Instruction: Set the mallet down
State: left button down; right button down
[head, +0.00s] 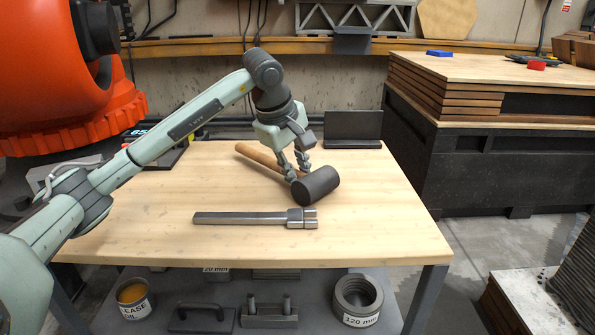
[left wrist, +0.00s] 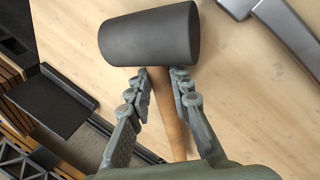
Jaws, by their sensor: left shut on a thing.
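The mallet has a dark cylindrical head (head: 316,186) and a wooden handle (head: 257,153). It is at the middle of the wooden table (head: 140,215), and I cannot tell whether it touches the top. My left gripper (head: 293,174) points down and is shut on the handle close to the head. In the left wrist view the mallet head (left wrist: 150,35) lies just beyond the fingertips (left wrist: 163,82), with the handle (left wrist: 170,120) running back between the fingers. My right gripper is not in view.
A grey metal tool (head: 255,218) lies on the table in front of the mallet. A dark angled plate (head: 353,128) stands at the table's back right. An orange machine (head: 65,85) is at upper left.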

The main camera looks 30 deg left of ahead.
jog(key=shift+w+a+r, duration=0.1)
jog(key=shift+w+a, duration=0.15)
pick_arm(q)
jog(key=c, duration=1.8)
grip_release()
jog(key=shift+f, duration=0.2)
jog(key=shift+c, duration=0.2)
jog(key=o, duration=0.5)
jog(key=shift+r, duration=0.2)
jog(key=shift+v, duration=1.05)
jog(key=v, duration=0.9)
jog(key=shift+s+r, duration=0.15)
jog(key=shift+r, duration=0.25)
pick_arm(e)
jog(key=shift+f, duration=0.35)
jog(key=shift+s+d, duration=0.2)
